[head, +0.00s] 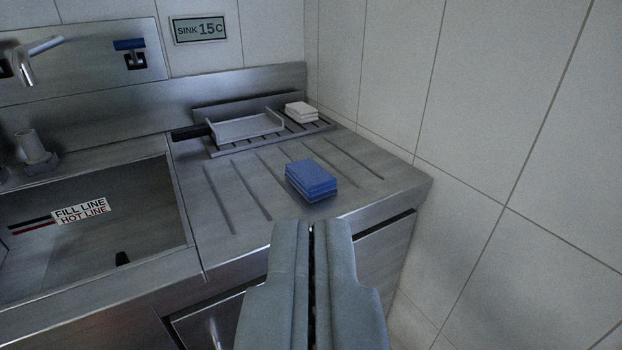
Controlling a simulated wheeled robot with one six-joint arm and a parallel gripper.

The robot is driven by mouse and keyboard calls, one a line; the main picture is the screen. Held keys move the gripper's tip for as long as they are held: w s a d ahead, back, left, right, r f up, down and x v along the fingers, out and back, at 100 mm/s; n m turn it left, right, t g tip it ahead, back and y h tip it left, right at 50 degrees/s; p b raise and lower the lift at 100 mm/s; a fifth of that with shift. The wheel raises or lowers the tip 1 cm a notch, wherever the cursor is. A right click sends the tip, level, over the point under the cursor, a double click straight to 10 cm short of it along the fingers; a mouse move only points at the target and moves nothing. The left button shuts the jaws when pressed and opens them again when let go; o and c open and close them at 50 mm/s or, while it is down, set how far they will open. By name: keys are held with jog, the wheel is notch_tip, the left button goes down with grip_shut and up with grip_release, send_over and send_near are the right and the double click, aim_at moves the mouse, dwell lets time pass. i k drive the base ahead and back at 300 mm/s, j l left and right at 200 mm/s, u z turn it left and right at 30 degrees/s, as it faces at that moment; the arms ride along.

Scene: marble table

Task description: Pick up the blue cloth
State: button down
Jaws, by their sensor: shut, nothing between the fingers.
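The blue cloth (311,179) is a folded stack lying on the ridged steel drainboard (233,180), near its front edge and right of the sink. My gripper (312,224) is at the bottom middle of the view, its two grey fingers together with only a thin dark gap between them. It holds nothing. In the picture the fingertips lie just below the cloth and appear apart from it; the exact distance cannot be told.
A sink basin (90,235) with a fill-line label is at left. Behind the cloth, a grey metal tray (248,127) and a folded white cloth (301,112) rest on a slatted rack. A tiled wall (520,150) closes the right side. The drainboard around the cloth is clear.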

aim_at(315, 184)
jog(key=u, duration=2.45)
jog(key=z, duration=2.45)
jog(key=i+j+z, duration=0.2)
jog(key=i+j, duration=0.2)
jog(key=i, duration=0.1)
